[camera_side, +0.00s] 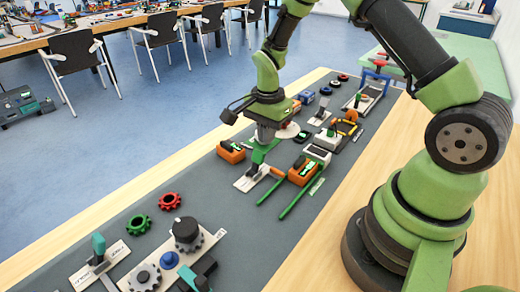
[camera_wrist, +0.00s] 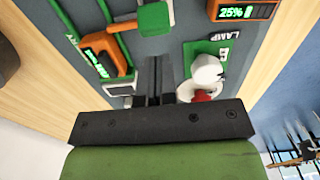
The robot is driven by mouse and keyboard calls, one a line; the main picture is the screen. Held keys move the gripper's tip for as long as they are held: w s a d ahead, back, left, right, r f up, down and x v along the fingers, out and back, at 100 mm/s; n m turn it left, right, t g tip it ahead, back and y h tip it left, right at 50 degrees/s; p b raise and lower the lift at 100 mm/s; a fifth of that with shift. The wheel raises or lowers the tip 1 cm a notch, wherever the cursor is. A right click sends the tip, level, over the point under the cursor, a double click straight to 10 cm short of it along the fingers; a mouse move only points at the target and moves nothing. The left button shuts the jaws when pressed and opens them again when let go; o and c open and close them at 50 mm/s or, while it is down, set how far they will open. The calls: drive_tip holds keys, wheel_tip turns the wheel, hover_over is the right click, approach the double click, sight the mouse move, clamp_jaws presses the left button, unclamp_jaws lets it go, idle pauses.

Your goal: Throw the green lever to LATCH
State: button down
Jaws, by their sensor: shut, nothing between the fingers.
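The green lever (camera_side: 262,152) stands tilted on a white base plate (camera_side: 246,183) in the middle of the grey mat. In the wrist view its green block-shaped grip (camera_wrist: 156,28) is just beyond my fingertips, with its arm running left. My gripper (camera_side: 267,134) is over the mat beside the top of the lever, pointing down. In the wrist view its dark fingers (camera_wrist: 154,72) are shut together and empty. I cannot tell whether they touch the grip. No LATCH lettering is readable, and the gripper partly hides the lever's top in the side view.
Orange devices with green screens stand left (camera_side: 231,152) and right (camera_side: 302,173) of the lever. Green rods (camera_side: 302,198) lie in front. A white object with red (camera_wrist: 205,78) is close right of my fingers. A teal-handled lever (camera_side: 98,244) and gears (camera_side: 139,224) are nearer the camera.

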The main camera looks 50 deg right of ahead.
drive_tip(key=shift+f, duration=0.15)
idle(0.3)
drive_tip(key=shift+f, duration=1.35)
drive_tip(key=shift+a, duration=0.1)
drive_tip(key=shift+a, duration=1.2)
drive_tip(key=shift+f, duration=0.1)
drive_tip(key=shift+d, duration=0.6)
wheel_tip(320, 180, up, 7)
